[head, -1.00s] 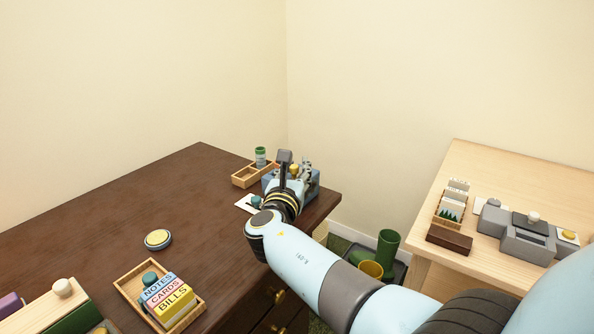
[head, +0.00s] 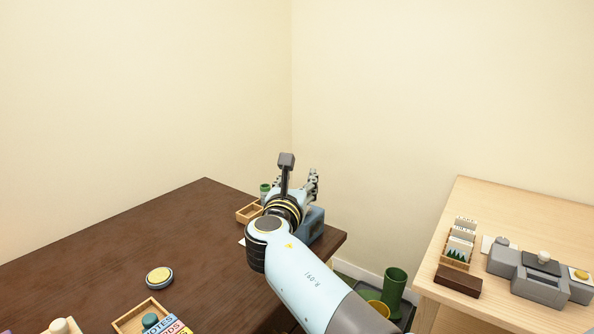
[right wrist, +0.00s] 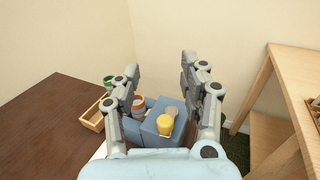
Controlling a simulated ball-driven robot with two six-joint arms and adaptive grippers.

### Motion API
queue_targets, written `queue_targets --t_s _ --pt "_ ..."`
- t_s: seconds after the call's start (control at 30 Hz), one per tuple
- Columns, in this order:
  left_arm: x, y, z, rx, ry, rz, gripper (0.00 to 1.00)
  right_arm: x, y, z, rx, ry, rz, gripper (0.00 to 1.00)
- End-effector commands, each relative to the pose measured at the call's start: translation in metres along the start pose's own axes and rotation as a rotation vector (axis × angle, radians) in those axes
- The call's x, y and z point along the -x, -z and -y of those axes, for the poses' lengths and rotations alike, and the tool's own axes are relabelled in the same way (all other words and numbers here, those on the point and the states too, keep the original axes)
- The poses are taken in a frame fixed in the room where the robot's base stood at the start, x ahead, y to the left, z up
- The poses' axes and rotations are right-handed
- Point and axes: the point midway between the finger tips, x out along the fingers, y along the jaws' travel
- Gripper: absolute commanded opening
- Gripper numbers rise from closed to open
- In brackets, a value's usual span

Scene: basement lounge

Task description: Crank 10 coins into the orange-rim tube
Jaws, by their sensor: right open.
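A blue-grey machine (head: 315,224) stands at the far right corner of the dark desk, mostly hidden behind my right arm in the head view. No coins can be made out. My left gripper is out of view.
A wooden tray (right wrist: 93,116) with a green-topped tube (right wrist: 108,81) lies left of the machine. A yellow-topped round button (head: 159,275) sits on the desk (head: 90,260). A gap with green bins (head: 394,290) separates the pale table (head: 500,204) at right.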

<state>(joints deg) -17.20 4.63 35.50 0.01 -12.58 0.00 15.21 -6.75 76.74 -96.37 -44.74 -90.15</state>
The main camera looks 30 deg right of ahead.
Motion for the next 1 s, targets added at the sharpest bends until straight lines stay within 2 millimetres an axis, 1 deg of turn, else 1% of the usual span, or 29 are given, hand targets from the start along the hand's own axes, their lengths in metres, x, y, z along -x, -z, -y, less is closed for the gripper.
queue_targets --t_s 0.03,0.1,0.23,0.33,0.57,0.67,0.77,0.83,0.87,0.9,0.97,1.0 --pt "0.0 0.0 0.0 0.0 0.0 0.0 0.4 0.0 -0.01 0.0 -0.004 -0.001 0.002 0.44" --pt "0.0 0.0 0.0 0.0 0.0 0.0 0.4 0.0 -0.021 -0.001 -0.003 -0.001 0.002 0.44" --pt "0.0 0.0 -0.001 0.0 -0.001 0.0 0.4 0.0 -0.033 -0.001 -0.002 -0.002 0.0 0.44" --pt "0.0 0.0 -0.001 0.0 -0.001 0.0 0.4 0.0 -0.036 -0.002 0.0 -0.002 0.0 0.44" --pt "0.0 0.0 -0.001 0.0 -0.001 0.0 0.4 0.0 -0.036 -0.002 0.0 -0.002 0.0 0.44" --pt "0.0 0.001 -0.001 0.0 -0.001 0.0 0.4 0.002 -0.032 0.007 -0.045 0.012 -0.016 0.44" --pt "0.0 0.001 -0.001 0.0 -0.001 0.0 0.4 0.012 -0.012 0.041 -0.24 0.073 -0.082 0.44" --pt "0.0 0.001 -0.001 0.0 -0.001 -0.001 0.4 0.028 0.01 0.078 -0.487 0.157 -0.159 0.44" --pt "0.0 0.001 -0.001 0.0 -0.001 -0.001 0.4 0.038 0.021 0.095 -0.607 0.201 -0.196 0.44" --pt "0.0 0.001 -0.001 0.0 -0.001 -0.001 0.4 0.052 0.034 0.116 -0.768 0.265 -0.245 0.44" --pt "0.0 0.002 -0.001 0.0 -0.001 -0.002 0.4 0.074 0.052 0.141 -0.989 0.362 -0.316 0.44" --pt "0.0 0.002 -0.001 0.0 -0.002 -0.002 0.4 0.089 0.062 0.153 -1.116 0.425 -0.358 0.44"
